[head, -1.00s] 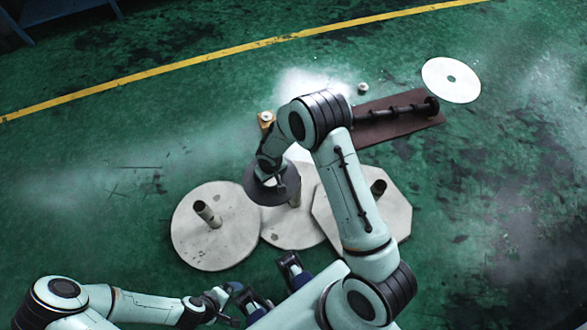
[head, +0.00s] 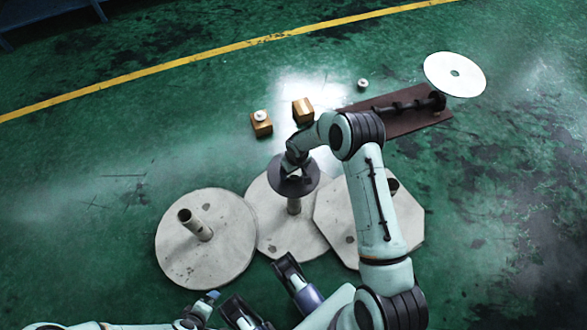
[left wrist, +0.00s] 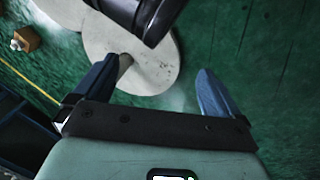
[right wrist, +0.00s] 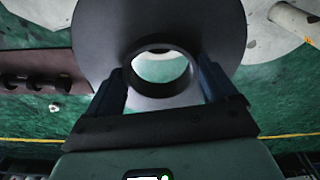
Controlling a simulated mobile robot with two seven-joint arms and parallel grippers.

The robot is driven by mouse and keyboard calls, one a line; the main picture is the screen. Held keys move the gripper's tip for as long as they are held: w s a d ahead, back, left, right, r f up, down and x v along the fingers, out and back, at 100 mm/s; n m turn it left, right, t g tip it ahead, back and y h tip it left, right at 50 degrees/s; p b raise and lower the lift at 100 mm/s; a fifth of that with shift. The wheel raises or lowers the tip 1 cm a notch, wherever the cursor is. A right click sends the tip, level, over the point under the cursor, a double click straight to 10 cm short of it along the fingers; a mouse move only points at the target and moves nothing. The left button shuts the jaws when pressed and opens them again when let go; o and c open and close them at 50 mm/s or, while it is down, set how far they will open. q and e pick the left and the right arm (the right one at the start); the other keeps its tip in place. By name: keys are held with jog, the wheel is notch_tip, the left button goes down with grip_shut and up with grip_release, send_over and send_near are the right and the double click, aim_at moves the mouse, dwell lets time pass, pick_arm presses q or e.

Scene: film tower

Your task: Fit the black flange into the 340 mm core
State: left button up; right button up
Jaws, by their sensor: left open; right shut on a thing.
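The black flange (head: 310,184) is a dark disc with a ring-shaped hub, seen from the hub side in the right wrist view (right wrist: 215,35). My right gripper (right wrist: 165,85) is shut on its hub. In the head view the flange overlaps the top of the middle core (head: 294,206); I cannot tell whether they touch. Other cores stand on the left plate (head: 200,225) and the right plate (head: 392,186), the right one partly behind my arm. No lengths are readable. My left gripper (left wrist: 160,90) is open and empty, with a core (left wrist: 124,62) beyond its left finger.
The grey plates (head: 175,258) lie close together on green floor. Two orange-brown blocks (head: 261,124) (head: 302,110), a small pale ring (head: 362,84), a brown board (head: 405,122) with a dark shaft, and a white disc (head: 440,66) lie beyond.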

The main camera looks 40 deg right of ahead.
pick_arm(q)
jog(key=shift+g, duration=0.4)
jog(key=shift+s+a+f+b, duration=0.2)
jog(key=shift+s+f+b, duration=0.15)
jog(key=shift+f, duration=0.35)
jog(key=shift+s+a+f+b, duration=0.25)
jog(key=shift+f+b, duration=0.2)
jog(key=shift+f, duration=0.25)
jog(key=shift+s+a+f+b, duration=0.2)
jog(key=shift+s+f+b, duration=0.15)
jog(key=shift+f, duration=0.35)
pick_arm(e)
jog(key=shift+f, duration=2.4)
jog(key=shift+s, duration=0.15)
pick_arm(q)
jog(key=shift+a+b+x, duration=0.15)
jog(key=shift+b+x, duration=0.75)
jog(key=shift+b, duration=0.1)
jog(key=shift+a+b+x, duration=0.2)
jog(key=shift+b+x, duration=0.65)
jog(key=shift+b, duration=0.15)
pick_arm(e)
jog(key=shift+f, duration=2.55)
pick_arm(q)
jog(key=shift+s+f, duration=0.1)
jog(key=shift+s, duration=0.05)
